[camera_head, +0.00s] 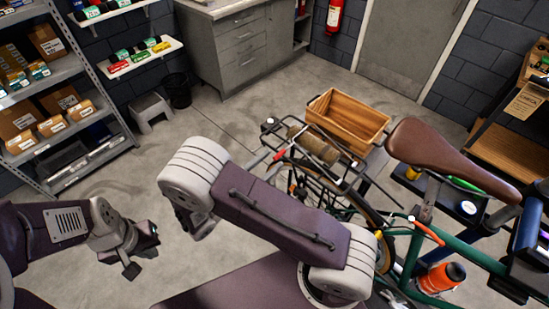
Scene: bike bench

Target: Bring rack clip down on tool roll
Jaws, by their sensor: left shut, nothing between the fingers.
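The brown tool roll (316,145) lies on the black wire rack (327,176) over the bicycle's rear wheel. Dark wire bars with a red part (279,155) show at the rack's left side. I cannot tell for sure which bars are the rack clip or whether it touches the roll. My left gripper (145,245) is shut and empty at the lower left, over the floor and well away from the rack. My right arm crosses the middle, in front of the rack's lower left part. Its gripper does not show.
A wooden crate (348,118) stands just behind the roll. The brown saddle (450,160) and green bicycle frame (459,255) lie to the right, with an orange bottle (441,279). Shelves (62,75) stand at the left.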

